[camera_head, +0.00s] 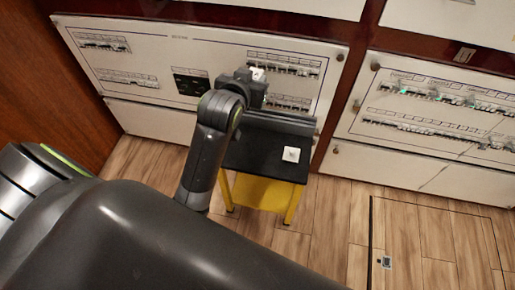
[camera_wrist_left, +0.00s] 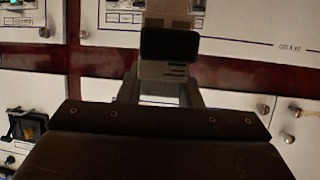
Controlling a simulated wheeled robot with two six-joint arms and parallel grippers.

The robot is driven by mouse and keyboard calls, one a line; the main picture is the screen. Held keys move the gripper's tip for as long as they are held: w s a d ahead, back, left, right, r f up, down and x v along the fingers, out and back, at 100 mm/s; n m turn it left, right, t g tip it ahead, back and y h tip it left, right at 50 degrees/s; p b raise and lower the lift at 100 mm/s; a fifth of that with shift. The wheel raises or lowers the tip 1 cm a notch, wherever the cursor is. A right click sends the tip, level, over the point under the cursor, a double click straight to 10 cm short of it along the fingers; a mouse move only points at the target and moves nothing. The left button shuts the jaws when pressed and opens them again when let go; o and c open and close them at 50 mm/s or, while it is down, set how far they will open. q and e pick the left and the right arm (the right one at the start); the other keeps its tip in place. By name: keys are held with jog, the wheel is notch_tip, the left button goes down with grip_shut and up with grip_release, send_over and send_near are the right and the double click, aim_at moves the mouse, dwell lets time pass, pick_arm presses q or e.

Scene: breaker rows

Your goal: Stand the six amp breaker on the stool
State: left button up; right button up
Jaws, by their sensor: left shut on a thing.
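My left gripper (camera_head: 257,84) is in front of the left wall panel, above the back of the stool. It is shut on a pale breaker (camera_head: 258,73), mostly hidden by the gripper in the head view. In the left wrist view the breaker (camera_wrist_left: 165,70) sits between the fingers (camera_wrist_left: 158,92), with a black block on its face. Its amp rating cannot be read. The stool (camera_head: 250,158) has a black top and yellow legs and shelf. A small white square piece (camera_head: 291,154) lies on the right of its top. My right gripper is not in view.
The left panel (camera_head: 150,50) and right panel (camera_head: 435,110) carry rows of breakers, with several small green lights on the right one. A dark socket block (camera_head: 190,84) sits on the left panel. The stool top is bare left of the white piece. Wooden floor (camera_head: 335,220) lies around it.

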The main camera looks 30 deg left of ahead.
pick_arm(q)
jog(key=a+f+y+b, duration=0.1)
jog(key=a+f+b, duration=0.35)
jog(key=f, duration=0.75)
jog(key=n+b, duration=0.1)
jog(key=b, duration=0.2)
send_over(237, 148)
notch_tip(237, 148, down, 6)
notch_tip(237, 148, down, 10)
jog(key=b, duration=0.3)
jog(key=shift+a+b, duration=0.1)
jog(key=shift+b, duration=0.25)
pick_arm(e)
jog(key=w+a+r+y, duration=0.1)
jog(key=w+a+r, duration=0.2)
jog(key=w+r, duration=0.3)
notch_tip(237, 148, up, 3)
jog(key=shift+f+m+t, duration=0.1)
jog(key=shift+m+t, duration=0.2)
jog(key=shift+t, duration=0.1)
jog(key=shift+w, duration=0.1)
pick_arm(q)
jog(key=o, duration=1.1)
jog(key=shift+f, duration=0.15)
